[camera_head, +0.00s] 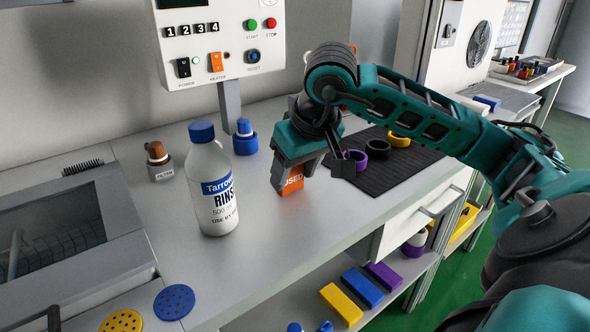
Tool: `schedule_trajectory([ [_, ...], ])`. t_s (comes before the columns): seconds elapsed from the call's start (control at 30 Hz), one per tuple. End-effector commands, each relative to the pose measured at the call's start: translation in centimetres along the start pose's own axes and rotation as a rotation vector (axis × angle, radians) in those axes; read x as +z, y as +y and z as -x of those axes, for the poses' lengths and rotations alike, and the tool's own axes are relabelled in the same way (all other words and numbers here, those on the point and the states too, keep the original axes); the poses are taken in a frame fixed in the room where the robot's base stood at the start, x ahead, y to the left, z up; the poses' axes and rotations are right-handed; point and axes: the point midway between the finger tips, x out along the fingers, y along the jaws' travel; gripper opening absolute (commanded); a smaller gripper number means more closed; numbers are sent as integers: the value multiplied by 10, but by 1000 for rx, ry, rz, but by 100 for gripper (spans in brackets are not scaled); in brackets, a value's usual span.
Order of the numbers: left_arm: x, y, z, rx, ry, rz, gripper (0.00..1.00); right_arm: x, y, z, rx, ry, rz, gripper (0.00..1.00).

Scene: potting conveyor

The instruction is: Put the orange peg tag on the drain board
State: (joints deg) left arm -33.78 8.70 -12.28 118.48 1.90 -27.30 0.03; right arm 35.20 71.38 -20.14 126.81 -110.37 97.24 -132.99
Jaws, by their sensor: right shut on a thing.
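The orange peg tag (291,181), with white lettering of which "USED" shows in part, is at my right gripper (309,167), over the grey counter. The gripper points down and is shut on the tag. The gripper hides the tag's upper part, and I cannot tell whether its lower edge touches the counter. The black ribbed drain board (396,172) lies just right of the gripper, with purple and yellow rings on it. A dark piece at the lower left edge (46,319) may be my left gripper; its jaws cannot be made out.
A white rinse bottle (212,190) with a blue cap stands left of the gripper. A small blue-capped bottle (245,140) and a brown-topped filter bottle (158,163) stand behind it. A sink (121,220) is at left.

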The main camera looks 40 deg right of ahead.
Motion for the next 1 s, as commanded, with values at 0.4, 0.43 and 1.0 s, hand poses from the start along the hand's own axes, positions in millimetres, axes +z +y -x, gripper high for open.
schedule_trajectory([
  [0.4, 2, 0, -1, 0, -1, -2, 100, 1, 0, -2, 0, -1, 0, 82],
  [0.43, 2, 0, -1, 0, -1, -2, 100, 1, 0, -2, 0, -1, 0, 82],
  [1.0, -17, 1, 13, 1, -3, -1, 100, -3, 0, 72, 1, 6, 0, 82],
])
